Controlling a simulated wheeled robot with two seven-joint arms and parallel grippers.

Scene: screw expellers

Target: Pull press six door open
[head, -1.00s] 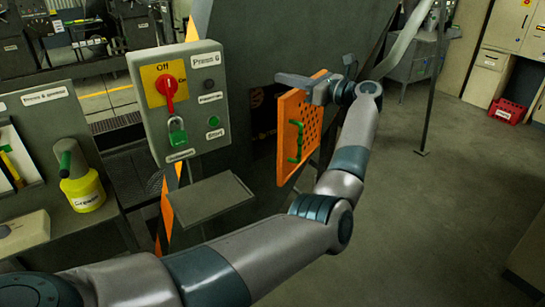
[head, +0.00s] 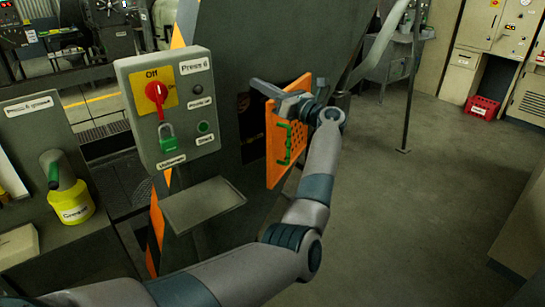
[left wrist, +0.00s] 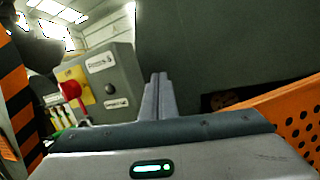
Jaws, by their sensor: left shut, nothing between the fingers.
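The press six door (head: 279,130) is an orange perforated panel with a green handle (head: 288,143) on its outer face. It stands out at an angle from the dark press body, with a dark opening (head: 245,120) to its left. It also shows at the right of the left wrist view (left wrist: 290,118). My left gripper (head: 257,86) is shut and empty at the door's top left corner, its fingers reaching past the edge toward the opening. In the left wrist view the closed fingers (left wrist: 158,80) point at the grey press wall. I cannot tell whether they touch the door. My right gripper is out of view.
The grey Press 6 control box (head: 180,105), with a red switch and green padlock, is left of the door. A small shelf (head: 203,203) juts out below it. A yellow container (head: 70,200) stands further left. A thin post (head: 408,90) is at right, beside open floor.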

